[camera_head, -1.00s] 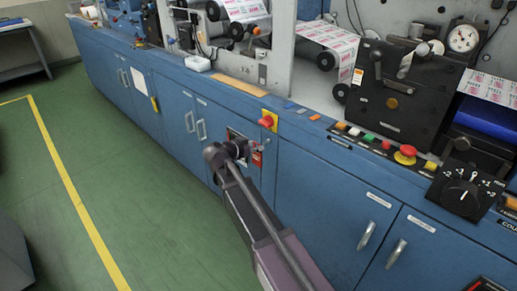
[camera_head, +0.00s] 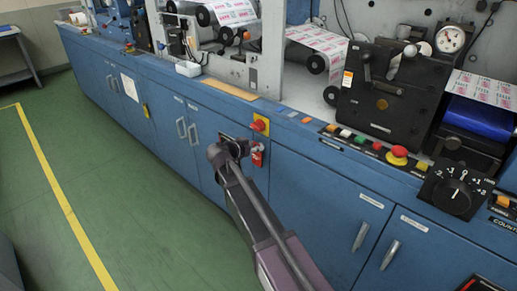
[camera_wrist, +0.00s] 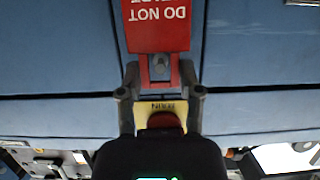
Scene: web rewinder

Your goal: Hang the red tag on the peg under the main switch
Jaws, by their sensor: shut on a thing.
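The red tag (camera_wrist: 158,25) with white "DO NOT" lettering fills the top middle of the wrist view, upside down there. My gripper (camera_wrist: 159,76) is shut on the narrow end of the tag, one finger on each side. A grey round-ended piece (camera_wrist: 160,67) shows at that end; I cannot tell whether it is the peg or whether it passes through the tag's hole. The main switch (camera_wrist: 163,120) is red on a yellow plate (camera_wrist: 176,105), close to the fingers. In the head view the tag (camera_head: 257,158) hangs beside my gripper (camera_head: 250,147), just below the switch (camera_head: 260,126).
Blue cabinet doors (camera_head: 325,195) with metal handles lie behind and right of my arm. A red stop button (camera_head: 399,153) and a black dial (camera_head: 456,190) sit on the sloping ledge at right. The green floor (camera_head: 105,185) at left is clear.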

